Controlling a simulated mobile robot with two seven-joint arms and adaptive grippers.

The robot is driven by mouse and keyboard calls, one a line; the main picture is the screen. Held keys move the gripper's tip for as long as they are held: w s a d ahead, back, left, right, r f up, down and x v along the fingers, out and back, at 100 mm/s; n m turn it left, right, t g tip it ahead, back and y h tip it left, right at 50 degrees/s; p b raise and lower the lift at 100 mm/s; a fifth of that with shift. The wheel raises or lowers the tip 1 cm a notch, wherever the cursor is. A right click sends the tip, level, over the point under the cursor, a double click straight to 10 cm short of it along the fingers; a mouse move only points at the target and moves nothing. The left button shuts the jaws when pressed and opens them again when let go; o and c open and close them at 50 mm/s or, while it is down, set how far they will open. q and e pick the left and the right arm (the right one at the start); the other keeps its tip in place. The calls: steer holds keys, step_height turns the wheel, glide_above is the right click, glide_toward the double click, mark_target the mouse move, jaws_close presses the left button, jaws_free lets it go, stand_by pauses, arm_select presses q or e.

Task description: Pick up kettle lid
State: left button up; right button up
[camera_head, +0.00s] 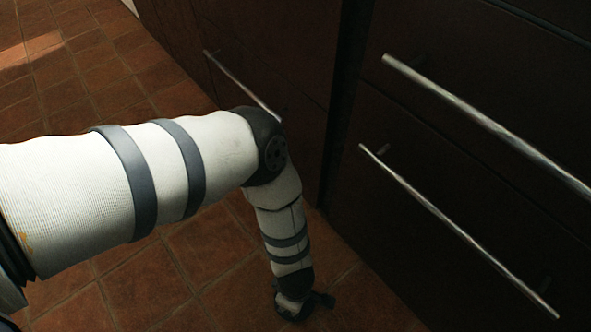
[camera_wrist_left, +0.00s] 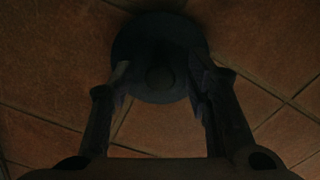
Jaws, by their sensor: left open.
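The kettle lid (camera_wrist_left: 160,42) is a dark, round disc with a small round knob (camera_wrist_left: 160,77) at its centre, seen in the left wrist view against the tiled floor. My left gripper (camera_wrist_left: 160,84) is open, with one finger on each side of the knob. The fingers overlap the lid's near edge in the picture; I cannot tell whether they touch it. In the head view my left gripper (camera_head: 305,304) is low over the floor at the bottom centre, small and dark. The lid cannot be made out there. My right gripper is not in view.
Dark cabinet drawers with long metal bar handles (camera_head: 455,228) stand to the right of my left arm, close to it. Another handle (camera_head: 240,85) is behind the arm's elbow. Reddish-brown floor tiles (camera_head: 150,290) are bare to the left and below the arm.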

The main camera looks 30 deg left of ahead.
arm_select(q)
jaws_close()
steer(key=shift+r, duration=0.1)
